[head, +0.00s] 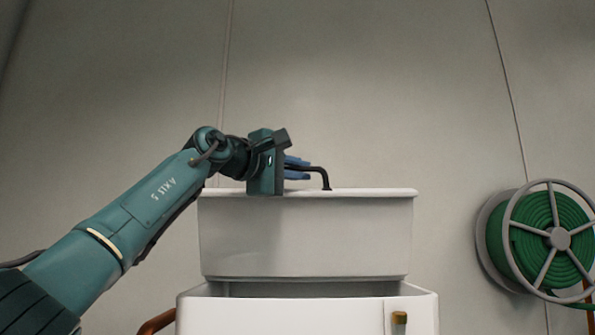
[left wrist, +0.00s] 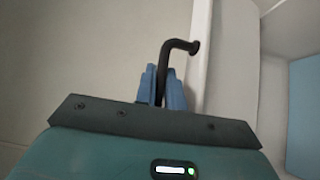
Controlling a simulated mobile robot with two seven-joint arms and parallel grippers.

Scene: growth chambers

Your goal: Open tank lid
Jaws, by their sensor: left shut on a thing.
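The white tank lid (head: 310,192) lies level on top of the white tank (head: 308,240) in the head view. A black bent handle (head: 325,175) stands up from the lid. My left gripper (head: 298,169) reaches in from the left just above the lid and is shut on the handle with its blue fingers. In the left wrist view the blue fingers (left wrist: 165,88) lie on both sides of the handle (left wrist: 180,45), whose bend and foot show beyond the fingertips. The part between the fingers is mostly hidden. My right gripper is not in view.
A green hose reel (head: 555,238) hangs on the wall at the right. A white cabinet (head: 290,315) with a small yellowish latch (head: 399,319) is below the tank. The wall behind is bare, and the space above the lid is clear.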

